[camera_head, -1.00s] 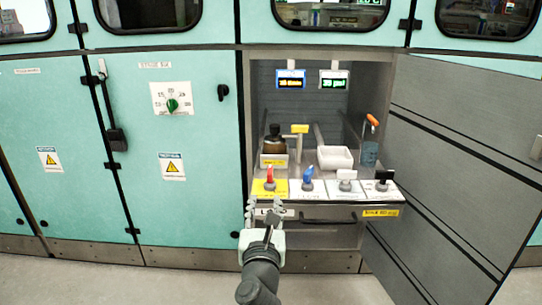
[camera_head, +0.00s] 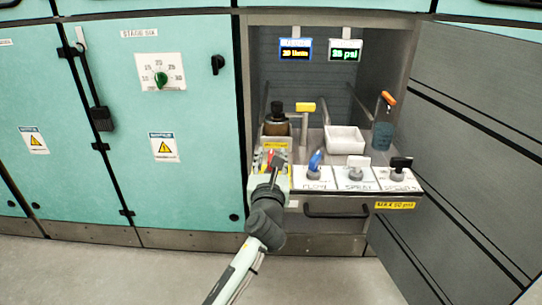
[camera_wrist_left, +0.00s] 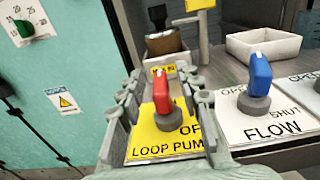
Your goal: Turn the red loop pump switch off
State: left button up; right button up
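The red loop pump switch (camera_wrist_left: 161,92) stands on a yellow plate (camera_wrist_left: 150,147) lettered "LOOP PUMP" in the left wrist view. Its red lever points up, away from that lettering, on a grey round base. My left gripper (camera_wrist_left: 163,78) is open, with one finger on each side of the lever. Gaps show between the lever and both fingers, so I see no grip. In the head view my left gripper (camera_head: 273,160) covers most of the switch and plate. Part of the plate's wording is hidden. My right gripper is not in view.
The blue flow switch (camera_wrist_left: 256,75) stands close on the right, then a white switch (camera_head: 358,163) and a black switch (camera_head: 400,164). Behind are a brown bottle (camera_head: 276,124) and a white tray (camera_head: 345,140). An open grey door (camera_head: 470,130) bounds the right side.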

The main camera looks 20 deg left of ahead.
pick_arm(q)
jog(key=shift+w+a, duration=0.1)
jog(key=shift+w, duration=0.2)
grip_shut()
